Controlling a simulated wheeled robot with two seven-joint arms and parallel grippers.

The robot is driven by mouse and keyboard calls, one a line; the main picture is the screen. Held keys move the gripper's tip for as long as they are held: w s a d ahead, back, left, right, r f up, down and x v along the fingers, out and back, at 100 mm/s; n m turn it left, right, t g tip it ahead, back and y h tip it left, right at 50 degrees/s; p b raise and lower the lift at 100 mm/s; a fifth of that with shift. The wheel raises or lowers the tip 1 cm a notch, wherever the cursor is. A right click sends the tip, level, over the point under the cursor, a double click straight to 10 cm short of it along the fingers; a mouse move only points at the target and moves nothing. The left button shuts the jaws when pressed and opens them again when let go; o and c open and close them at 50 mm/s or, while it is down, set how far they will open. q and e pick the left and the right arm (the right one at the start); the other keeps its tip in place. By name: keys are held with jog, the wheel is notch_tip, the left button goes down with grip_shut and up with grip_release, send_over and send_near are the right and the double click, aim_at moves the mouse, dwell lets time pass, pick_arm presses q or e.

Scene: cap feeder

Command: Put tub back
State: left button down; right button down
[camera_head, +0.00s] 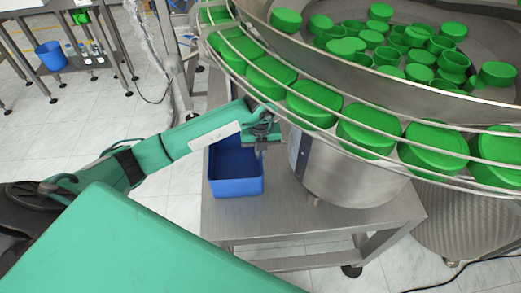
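The blue tub (236,187) is an open rectangular box, upright on the metal stand (225,222), left of the feeder's steel drum. The part of its inside that shows is empty and dark blue. My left arm reaches in from the left, and my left gripper (262,146) is at the tub's back right corner, by the rim. The fingers are small and partly hidden, so I cannot tell whether they are open or touch the rim. My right gripper is out of view.
The cap feeder bowl (375,75) with green caps overhangs the stand at the upper right. A curved rail of green caps (313,103) runs close above my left gripper. The drum (345,177) stands right of the tub. Another table (75,62) is far left.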

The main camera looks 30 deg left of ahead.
pick_arm(q)
jog(key=shift+f, duration=0.15)
jog(key=c, duration=1.6)
grip_release()
jog(key=shift+c, duration=0.2)
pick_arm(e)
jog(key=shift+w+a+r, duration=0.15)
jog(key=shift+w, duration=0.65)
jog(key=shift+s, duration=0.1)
